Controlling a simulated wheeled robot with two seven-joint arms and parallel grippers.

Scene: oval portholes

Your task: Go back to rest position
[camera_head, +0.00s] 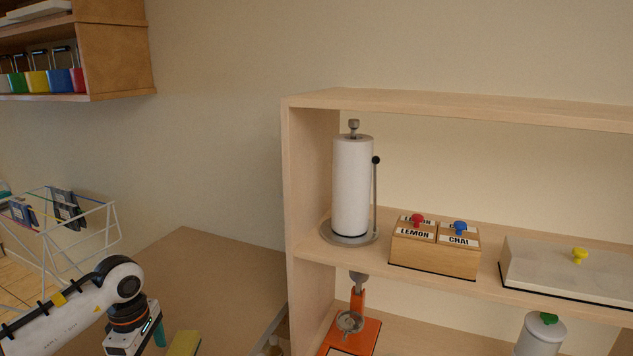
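My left arm comes in from the lower left, its wrist bent downward over the wooden counter (215,275). The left gripper's upper body (130,338) shows at the bottom edge, and its fingers are cut off below the picture. A small teal thing and a yellow-green block (185,344) show just right of it. I cannot tell whether the gripper touches either one. My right arm and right gripper are not in view.
A wooden shelf unit (460,105) stands right, holding a paper towel holder (352,190), a box labelled LEMON and CHAI (433,258), and a white lidded box (560,272). An orange device (355,330) stands below. A wire rack (75,235) is left. A wall shelf (115,60) hangs upper left.

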